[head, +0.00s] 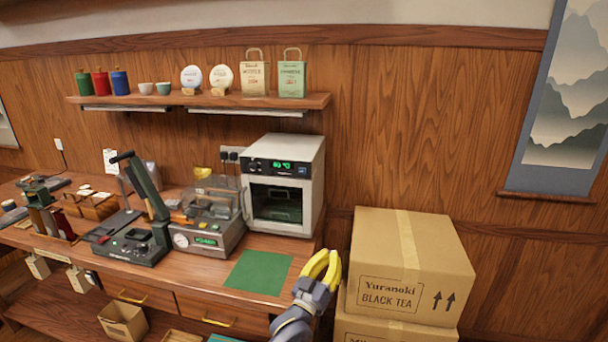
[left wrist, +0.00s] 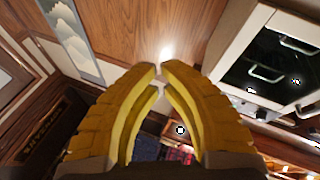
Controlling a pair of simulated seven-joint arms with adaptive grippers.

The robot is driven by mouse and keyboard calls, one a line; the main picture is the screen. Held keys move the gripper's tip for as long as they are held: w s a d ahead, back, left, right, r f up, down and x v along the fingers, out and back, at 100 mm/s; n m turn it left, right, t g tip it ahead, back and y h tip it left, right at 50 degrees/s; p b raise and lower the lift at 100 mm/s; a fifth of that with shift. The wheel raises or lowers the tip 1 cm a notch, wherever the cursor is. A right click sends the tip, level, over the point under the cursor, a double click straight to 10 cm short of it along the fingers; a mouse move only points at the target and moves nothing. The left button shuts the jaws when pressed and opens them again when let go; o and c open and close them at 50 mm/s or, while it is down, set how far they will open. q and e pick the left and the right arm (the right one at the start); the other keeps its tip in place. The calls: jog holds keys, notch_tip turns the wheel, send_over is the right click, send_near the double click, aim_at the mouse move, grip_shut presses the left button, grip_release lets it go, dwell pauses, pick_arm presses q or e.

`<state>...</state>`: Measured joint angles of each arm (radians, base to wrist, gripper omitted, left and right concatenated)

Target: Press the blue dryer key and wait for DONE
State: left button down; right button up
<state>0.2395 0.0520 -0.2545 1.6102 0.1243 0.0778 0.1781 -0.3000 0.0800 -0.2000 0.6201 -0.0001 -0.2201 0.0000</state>
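The dryer (head: 311,165) is a white box with a dark glass door, at the right end of the counter. Its top panel has a lit green display (head: 282,166), too small to read surely. A small bluish spot at the panel's right end may be the blue key (head: 303,170). My left gripper (head: 325,266) has yellow fingers and is empty, in front of the counter's right end, below and right of the dryer. In the left wrist view its fingertips (left wrist: 158,70) meet, and the dryer (left wrist: 235,38) stands at the upper right. My right gripper is not in view.
Cardboard boxes (head: 415,262) stand right of my left gripper. A green mat (head: 258,272) lies on the counter before the dryer. A device with a gauge (head: 205,240) and a lever press (head: 150,225) stand left of it. A shelf (head: 220,100) hangs above.

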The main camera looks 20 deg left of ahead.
aim_at(302, 171)
pick_arm(q)
jog(key=w+a+r+n+t, duration=0.1)
jog(key=a+r, duration=0.5)
jog(key=r, duration=0.4)
jog(key=a+r+n+t, duration=0.1)
jog(key=a+r, duration=0.4)
jog(key=r, duration=0.6)
jog(key=shift+w+a+r+t, duration=0.2)
jog(key=shift+w+a+t, duration=0.2)
jog(key=shift+t, duration=0.3)
jog(key=shift+w, duration=0.15)
jog(key=w, duration=0.8)
jog(key=shift+w+a, duration=0.2)
jog(key=shift+w, duration=0.05)
jog(key=c, duration=2.1)
grip_release()
jog(key=shift+w, duration=0.2)
grip_shut()
jog(key=shift+w, duration=0.25)
